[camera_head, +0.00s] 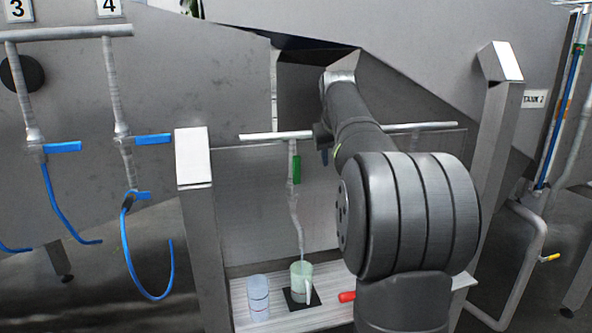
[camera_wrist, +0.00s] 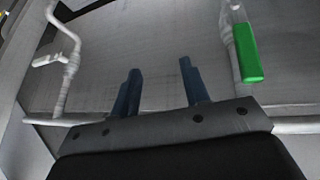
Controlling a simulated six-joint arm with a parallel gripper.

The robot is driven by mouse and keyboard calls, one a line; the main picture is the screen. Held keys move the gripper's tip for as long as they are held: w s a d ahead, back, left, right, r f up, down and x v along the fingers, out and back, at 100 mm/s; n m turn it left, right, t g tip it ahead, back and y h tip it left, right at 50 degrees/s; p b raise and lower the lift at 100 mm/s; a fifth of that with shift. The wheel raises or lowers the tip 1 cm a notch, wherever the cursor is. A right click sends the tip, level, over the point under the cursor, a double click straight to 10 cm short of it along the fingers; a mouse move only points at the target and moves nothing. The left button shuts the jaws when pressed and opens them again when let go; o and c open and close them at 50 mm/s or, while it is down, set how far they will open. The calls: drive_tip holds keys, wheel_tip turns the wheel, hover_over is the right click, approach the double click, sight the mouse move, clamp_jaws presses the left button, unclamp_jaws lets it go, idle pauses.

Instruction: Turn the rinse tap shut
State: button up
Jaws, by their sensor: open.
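The tap with a green handle (camera_head: 297,170) hangs from the horizontal pipe, its handle lying along the vertical pipe. A thin pale-blue line, apparently water, runs from its outlet into a pale green jug (camera_head: 301,282). My gripper (camera_head: 324,156) is just right of this tap, partly hidden by my arm. In the wrist view my gripper (camera_wrist: 159,64) has two dark blue fingers spread apart with nothing between them. The green handle (camera_wrist: 247,53) is to their right, not touched. A second tap with a white handle (camera_wrist: 48,60) is to their left.
The jug stands on a black mat (camera_head: 313,304) on a pale shelf (camera_head: 241,305). A clear blue-tinted beaker (camera_head: 258,298) stands left of it, and a red object (camera_head: 347,296) lies to its right. Metal posts (camera_head: 195,190) flank the bay. Blue-handled taps (camera_head: 153,139) hang farther left.

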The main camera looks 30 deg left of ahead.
drive_tip(key=s+a+r+n+g+y, duration=0.1)
drive_tip(key=s+a+r, duration=0.25)
drive_tip(key=r, duration=0.25)
drive_tip(key=s+a+r+g, duration=0.1)
drive_tip(key=s+a+r, duration=0.1)
drive_tip(key=s+r, duration=0.25)
hover_over(296, 192)
drive_tip(key=f, duration=1.5)
drive_tip(key=shift+w+a+f, duration=0.15)
drive_tip(key=shift+w+a, duration=0.05)
drive_tip(key=shift+w, duration=0.1)
clamp_jaws()
